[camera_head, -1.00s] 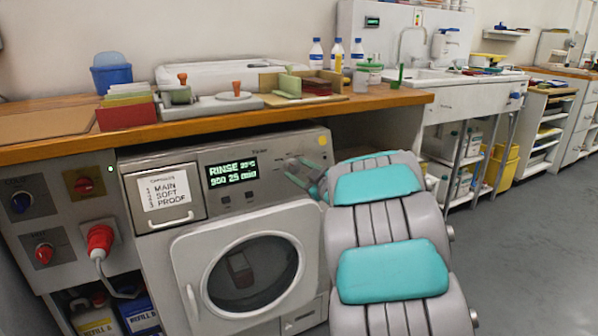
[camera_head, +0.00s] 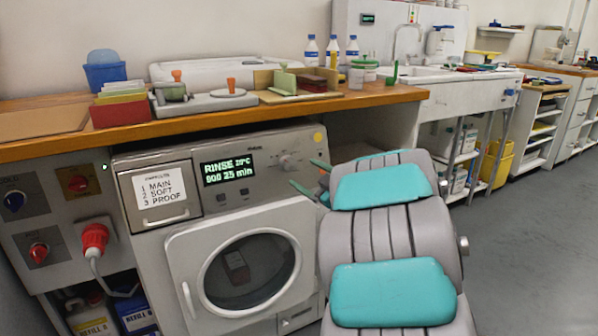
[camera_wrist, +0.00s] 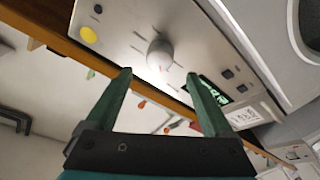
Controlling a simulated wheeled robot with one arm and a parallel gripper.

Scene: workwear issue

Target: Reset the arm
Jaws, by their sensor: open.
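My gripper (camera_head: 312,178) is in front of the right part of the washing machine's control panel (camera_head: 262,150). Its two green fingers are apart with nothing between them. In the wrist view my gripper (camera_wrist: 160,85) points towards the panel, and the round grey dial (camera_wrist: 160,54) shows just beyond the fingertips, apart from them as far as I can tell. My grey and teal arm hides the area right of the washer.
The washer door (camera_head: 245,275) is closed, and its display (camera_head: 228,171) is lit. The wooden counter (camera_head: 215,124) above carries bottles (camera_head: 312,50), boxes and tools. A red plug (camera_head: 95,240) is at left. Open floor (camera_head: 540,240) lies at right.

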